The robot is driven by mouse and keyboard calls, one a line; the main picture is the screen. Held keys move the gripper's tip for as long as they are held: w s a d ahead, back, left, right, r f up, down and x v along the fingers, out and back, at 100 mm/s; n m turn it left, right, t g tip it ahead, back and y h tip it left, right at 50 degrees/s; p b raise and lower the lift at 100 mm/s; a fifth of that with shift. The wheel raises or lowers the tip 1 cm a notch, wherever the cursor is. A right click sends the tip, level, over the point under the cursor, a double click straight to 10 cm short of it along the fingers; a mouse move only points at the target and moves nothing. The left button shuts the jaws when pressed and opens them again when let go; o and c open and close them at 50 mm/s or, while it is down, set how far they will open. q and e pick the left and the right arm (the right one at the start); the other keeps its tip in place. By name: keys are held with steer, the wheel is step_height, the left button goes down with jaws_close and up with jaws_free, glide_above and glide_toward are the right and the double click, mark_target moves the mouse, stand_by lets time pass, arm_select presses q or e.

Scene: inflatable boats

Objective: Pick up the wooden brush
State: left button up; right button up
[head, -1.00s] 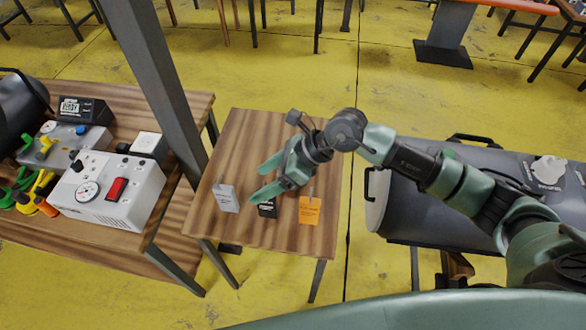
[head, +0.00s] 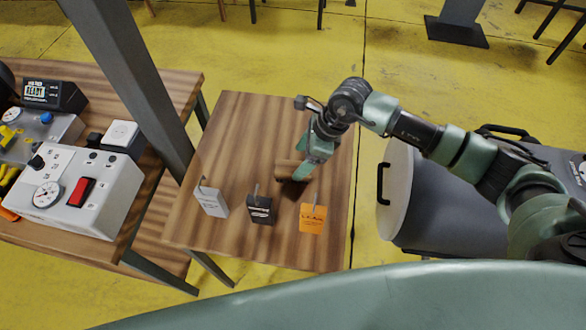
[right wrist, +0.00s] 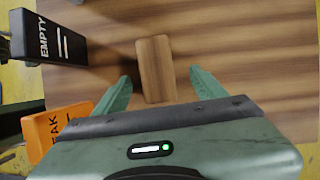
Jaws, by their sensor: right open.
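The wooden brush (head: 287,170) lies on the small wooden table (head: 240,125), its brown close to the table's. In the right wrist view its back shows as a plain rounded block (right wrist: 155,65); bristles cannot be made out there. My right gripper (head: 303,172) points down at the brush and partly covers it in the head view. In the right wrist view its two green fingers (right wrist: 160,76) are apart, one on each side of the brush, with gaps between. Whether the fingertips are down at brush height is unclear. My left gripper is not in view.
A grey tag (head: 212,202), a black tag (head: 260,211) and an orange tag (head: 313,220) stand along the table's near side. A bench with a white gauge box (head: 92,195) is at left, past a metal post (head: 130,75). A grey cylinder (head: 425,200) is at right.

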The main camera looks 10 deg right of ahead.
mark_target(294, 168)
steer(key=x, duration=0.1)
steer(key=p+x, duration=0.1)
steer(key=x, duration=0.1)
steer(key=p+x, duration=0.1)
steer(key=x, duration=0.1)
steer(key=shift+s+a+f, duration=0.1)
steer(key=shift+s+a, duration=0.1)
steer(key=shift+s, duration=0.05)
steer(key=shift+w+f, duration=0.1)
steer(key=shift+f, duration=0.2)
steer(key=shift+f, duration=0.15)
steer(key=c, duration=1.5)
steer(key=shift+c, duration=0.2)
steer(key=shift+r, duration=0.25)
step_height(294, 168, up, 20)
steer(key=b, duration=0.4)
